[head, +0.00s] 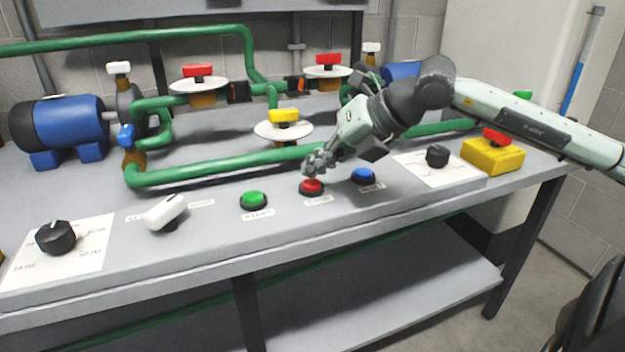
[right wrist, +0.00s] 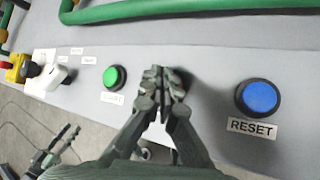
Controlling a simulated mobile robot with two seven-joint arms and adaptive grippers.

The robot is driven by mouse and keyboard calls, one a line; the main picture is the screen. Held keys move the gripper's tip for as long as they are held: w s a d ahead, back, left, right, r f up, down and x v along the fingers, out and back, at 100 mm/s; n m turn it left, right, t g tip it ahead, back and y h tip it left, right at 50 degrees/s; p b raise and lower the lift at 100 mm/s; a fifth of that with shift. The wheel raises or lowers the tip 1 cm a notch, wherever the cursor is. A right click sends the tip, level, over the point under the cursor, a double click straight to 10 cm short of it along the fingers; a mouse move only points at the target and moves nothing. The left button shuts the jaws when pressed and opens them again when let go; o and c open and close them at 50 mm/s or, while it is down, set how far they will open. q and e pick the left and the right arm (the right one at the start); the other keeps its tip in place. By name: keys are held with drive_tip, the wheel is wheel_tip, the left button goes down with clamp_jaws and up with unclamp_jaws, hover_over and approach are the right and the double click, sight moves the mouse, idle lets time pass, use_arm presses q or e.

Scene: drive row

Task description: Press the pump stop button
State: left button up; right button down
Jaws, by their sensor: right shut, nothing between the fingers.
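The red button (head: 312,187) sits in a dark ring on the grey bench top, between a green button (head: 253,200) and a blue button (head: 363,176). A small label lies in front of it, too small to read surely. My right gripper (head: 318,163) is shut and empty, its tips close above and slightly behind the red button. I cannot tell whether they touch it. In the right wrist view the shut fingers (right wrist: 163,85) lie between the green button (right wrist: 114,77) and the blue button (right wrist: 260,97), labelled RESET, and hide the red button.
A white lever switch (head: 165,212) and a black knob (head: 56,237) stand at left. Another black knob (head: 437,157) and a yellow box with red top (head: 493,153) stand at right. Green pipes (head: 220,168) with valves and a blue motor (head: 70,124) run behind.

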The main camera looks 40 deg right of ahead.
sight(317, 183)
drive_tip(key=shift+r+p, duration=1.4)
drive_tip(key=shift+r, duration=1.65)
drive_tip(key=shift+s, duration=0.1)
